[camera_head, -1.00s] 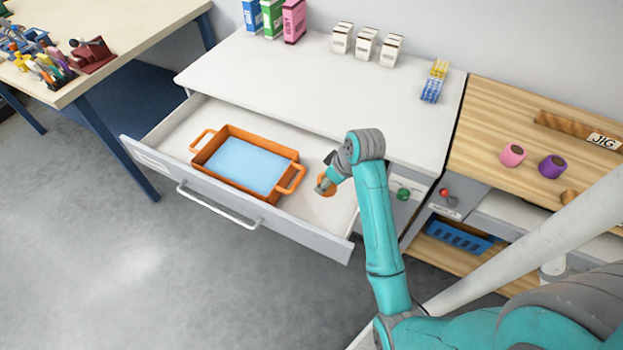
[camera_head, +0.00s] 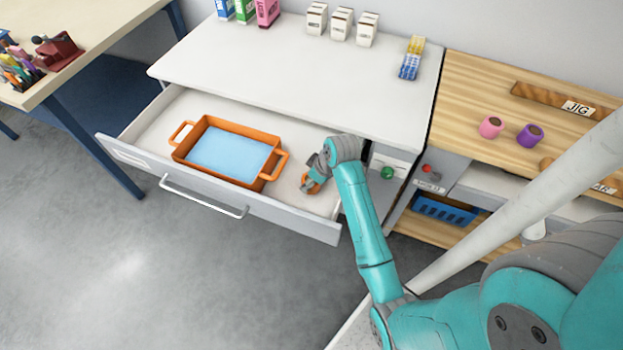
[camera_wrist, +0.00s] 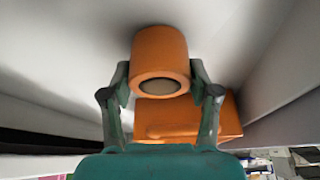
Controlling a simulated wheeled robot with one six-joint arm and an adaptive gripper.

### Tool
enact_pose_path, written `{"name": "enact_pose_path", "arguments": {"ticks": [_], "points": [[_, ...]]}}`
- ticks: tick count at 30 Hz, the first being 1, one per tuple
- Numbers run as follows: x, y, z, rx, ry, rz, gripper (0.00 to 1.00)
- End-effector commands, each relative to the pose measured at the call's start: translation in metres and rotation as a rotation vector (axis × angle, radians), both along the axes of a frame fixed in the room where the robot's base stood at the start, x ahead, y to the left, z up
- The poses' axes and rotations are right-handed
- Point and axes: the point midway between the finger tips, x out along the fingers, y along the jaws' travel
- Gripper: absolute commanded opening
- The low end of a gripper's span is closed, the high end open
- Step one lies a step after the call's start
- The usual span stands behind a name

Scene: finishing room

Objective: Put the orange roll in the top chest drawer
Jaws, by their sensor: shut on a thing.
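The top chest drawer (camera_head: 290,205) is pulled open. My gripper (camera_head: 309,184) is inside its right part, to the right of an orange tray. It is shut on the orange roll (camera_head: 313,186), which is partly hidden by my gripper in the head view. In the wrist view the orange roll (camera_wrist: 160,58) sits between the two fingers of my gripper (camera_wrist: 160,85), with its round end facing the camera. I cannot tell whether the roll touches the drawer floor.
The orange tray (camera_head: 268,178) with a blue inside fills the drawer's middle. The drawer floor is bare at the left. Boxes (camera_head: 341,22) stand on the chest top. A pink roll (camera_head: 491,127) and a purple roll (camera_head: 530,136) stand on the wooden bench (camera_head: 470,80) at the right.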

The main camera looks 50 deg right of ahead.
Motion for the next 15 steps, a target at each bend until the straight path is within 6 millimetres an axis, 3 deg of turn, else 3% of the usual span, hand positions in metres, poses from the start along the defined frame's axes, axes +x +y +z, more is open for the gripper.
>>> {"name": "enact_pose_path", "arguments": {"ticks": [2,3,5,15], "points": [[-0.0002,0.0002,-0.0022,0.001,0.001,0.0,0.24],[-0.0001,0.0001,-0.0021,0.0,0.0,0.0,0.68],[-0.0001,0.0001,-0.002,0.0,0.0,0.0,0.83],[-0.0001,0.0001,-0.0012,0.0,0.0,0.0,0.86]]}}
